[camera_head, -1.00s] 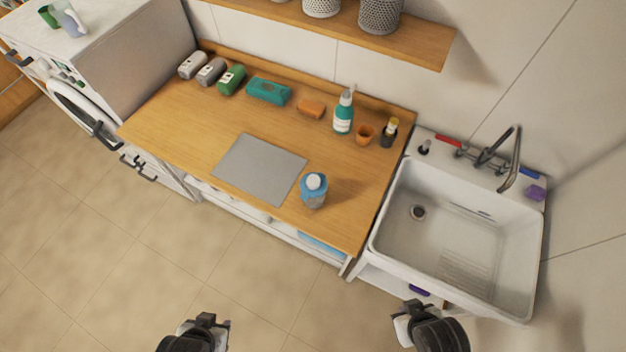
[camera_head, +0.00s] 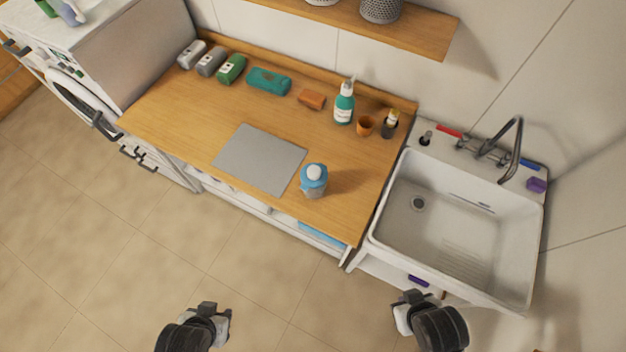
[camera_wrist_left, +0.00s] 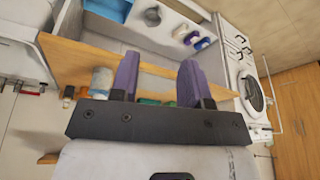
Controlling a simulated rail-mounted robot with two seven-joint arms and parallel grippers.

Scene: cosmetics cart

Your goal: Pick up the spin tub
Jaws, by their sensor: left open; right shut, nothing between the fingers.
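The tub (camera_head: 313,182), a small blue container with a white top, stands upright near the front edge of the wooden counter, beside the grey mat's (camera_head: 260,158) right corner. A pale blue shape in the left wrist view (camera_wrist_left: 101,80) looks like it, partly hidden behind the gripper. My left gripper (camera_head: 216,309) is open and empty, out over the floor in front of the counter, left of the tub; its purple fingers (camera_wrist_left: 157,78) show apart in the wrist view. My right gripper (camera_head: 405,300) is shut and empty, in front of the sink, right of the tub.
The sink (camera_head: 380,240) is to the right. A shelf (camera_head: 420,38) hangs above. The counter's left front is clear.

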